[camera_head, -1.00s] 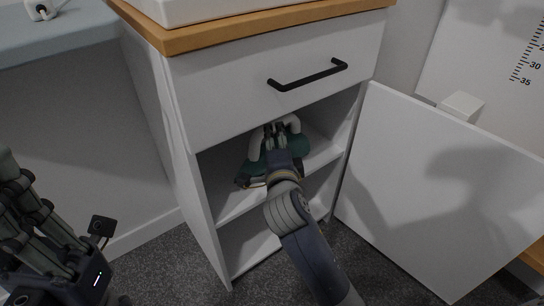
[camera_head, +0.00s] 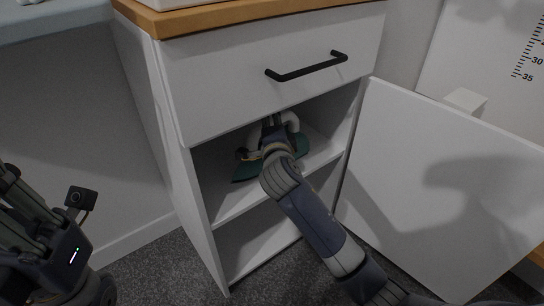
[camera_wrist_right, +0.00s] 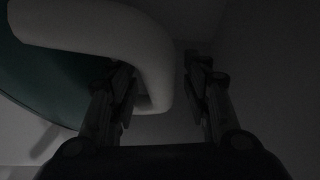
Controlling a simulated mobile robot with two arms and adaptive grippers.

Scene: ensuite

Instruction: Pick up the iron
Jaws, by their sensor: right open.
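The iron (camera_head: 245,172) is dark green with a pale curved handle. It sits on the upper shelf of an open white cabinet, partly hidden by my right arm. My right gripper (camera_head: 271,122) reaches into the cabinet at the iron's handle. In the right wrist view my right gripper (camera_wrist_right: 160,85) is open. The handle (camera_wrist_right: 150,60) bends down between its fingers, nearer the left finger, which overlaps it in the picture. Contact cannot be told in the dark view. My left gripper (camera_head: 15,195) is at the left edge, outside the cabinet, with its fingertips partly cut off.
The cabinet door (camera_head: 430,190) stands open on the right. A drawer with a black handle (camera_head: 306,68) is shut just above the opening. The lower shelf space (camera_head: 245,245) looks empty. Grey carpet lies below.

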